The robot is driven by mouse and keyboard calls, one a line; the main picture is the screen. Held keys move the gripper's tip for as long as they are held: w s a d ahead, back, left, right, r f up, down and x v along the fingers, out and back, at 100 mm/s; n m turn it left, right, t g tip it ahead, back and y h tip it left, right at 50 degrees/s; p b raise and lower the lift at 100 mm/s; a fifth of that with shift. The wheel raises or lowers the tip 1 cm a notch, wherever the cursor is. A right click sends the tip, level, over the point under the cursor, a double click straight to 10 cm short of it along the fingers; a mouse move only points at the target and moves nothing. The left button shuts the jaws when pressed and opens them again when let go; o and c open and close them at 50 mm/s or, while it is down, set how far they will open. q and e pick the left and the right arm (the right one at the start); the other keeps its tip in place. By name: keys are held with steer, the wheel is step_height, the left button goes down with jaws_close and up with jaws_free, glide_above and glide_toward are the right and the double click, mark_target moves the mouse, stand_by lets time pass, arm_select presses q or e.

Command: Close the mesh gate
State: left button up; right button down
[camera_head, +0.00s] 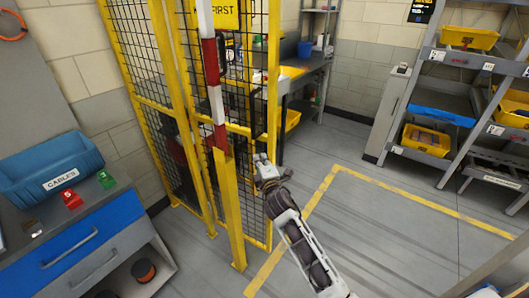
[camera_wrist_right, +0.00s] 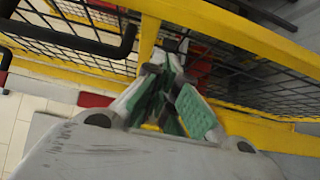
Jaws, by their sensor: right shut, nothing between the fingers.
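The mesh gate (camera_head: 273,100) is a yellow frame with black wire mesh, in the middle of the head view. It stands at an angle to the mesh fence on its left, and I cannot tell whether it is latched. My right gripper (camera_head: 262,168) is shut and empty, close to the gate's right upright; contact is unclear. In the right wrist view the green-padded fingers (camera_wrist_right: 172,85) are in front of a yellow frame bar (camera_wrist_right: 148,38) and mesh. A black bar-like handle (camera_wrist_right: 128,42) shows at the upper left there. My left gripper is out of view.
A red-and-white striped post (camera_head: 211,65) and a yellow post (camera_head: 231,215) stand in front of the gate. A blue bin (camera_head: 50,165) sits on the left counter. Shelves with yellow bins (camera_head: 426,139) stand right. The yellow-lined floor (camera_head: 375,215) is clear.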

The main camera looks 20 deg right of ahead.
mark_target(262, 144)
steer(key=shift+w+d+p, duration=0.1)
steer(key=shift+w+d, duration=0.35)
steer(key=shift+w, duration=0.3)
steer(key=shift+w+d+p, duration=0.15)
steer(key=shift+w+d, duration=0.3)
steer(key=shift+w, duration=0.25)
steer(key=shift+w+d+p, duration=0.1)
steer(key=shift+w+d, duration=0.35)
steer(key=shift+w, duration=0.3)
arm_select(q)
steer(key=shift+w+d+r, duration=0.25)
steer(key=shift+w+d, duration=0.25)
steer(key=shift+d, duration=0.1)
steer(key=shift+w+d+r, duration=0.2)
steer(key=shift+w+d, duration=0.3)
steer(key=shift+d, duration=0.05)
arm_select(e)
steer(key=shift+w+d, duration=0.1)
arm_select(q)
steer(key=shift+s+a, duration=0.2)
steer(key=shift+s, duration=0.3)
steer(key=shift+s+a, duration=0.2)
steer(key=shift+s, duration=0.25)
arm_select(e)
steer(key=shift+w+d, duration=0.1)
